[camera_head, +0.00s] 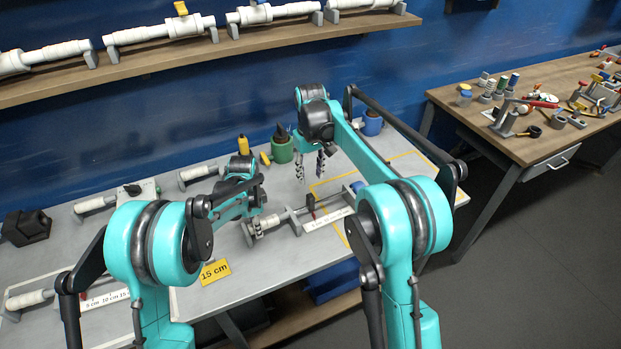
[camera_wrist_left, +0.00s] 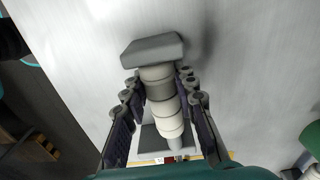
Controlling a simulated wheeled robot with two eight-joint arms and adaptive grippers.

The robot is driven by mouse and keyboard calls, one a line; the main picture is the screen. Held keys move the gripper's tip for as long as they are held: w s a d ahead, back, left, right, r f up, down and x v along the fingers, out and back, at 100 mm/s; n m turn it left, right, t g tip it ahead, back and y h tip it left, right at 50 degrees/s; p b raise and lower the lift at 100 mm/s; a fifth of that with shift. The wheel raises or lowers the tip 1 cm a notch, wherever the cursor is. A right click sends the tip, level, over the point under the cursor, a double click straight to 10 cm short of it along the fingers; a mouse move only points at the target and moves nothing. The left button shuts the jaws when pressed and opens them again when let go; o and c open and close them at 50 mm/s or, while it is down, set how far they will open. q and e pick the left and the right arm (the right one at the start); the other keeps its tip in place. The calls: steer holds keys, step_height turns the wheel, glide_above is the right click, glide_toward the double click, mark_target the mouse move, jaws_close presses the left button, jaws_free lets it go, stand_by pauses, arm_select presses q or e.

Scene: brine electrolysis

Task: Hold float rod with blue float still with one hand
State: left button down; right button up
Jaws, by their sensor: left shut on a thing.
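My left gripper (camera_head: 255,212) is shut on a white and grey ringed cylinder (camera_head: 264,223) at the left end of a thin rod assembly on the table. In the left wrist view, its fingers (camera_wrist_left: 160,88) lie on both sides of the cylinder (camera_wrist_left: 168,117), between a grey end block (camera_wrist_left: 154,50) and a second block. A small blue piece (camera_head: 357,186) shows at the rod's right end, partly hidden by my right arm; I cannot tell if it is the blue float. My right gripper (camera_head: 310,166) hangs above the table with its fingers apart and empty.
A white ruler strip (camera_head: 327,218) lies in front of the rod. A yellow 15 cm sign (camera_head: 214,271) is near the front edge. Similar rods lie left and on the shelf (camera_head: 150,62).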

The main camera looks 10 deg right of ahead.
arm_select(q)
steer(key=c, duration=1.1)
jaws_free()
step_height(320, 180, up, 12)
steer(key=shift+f, duration=0.1)
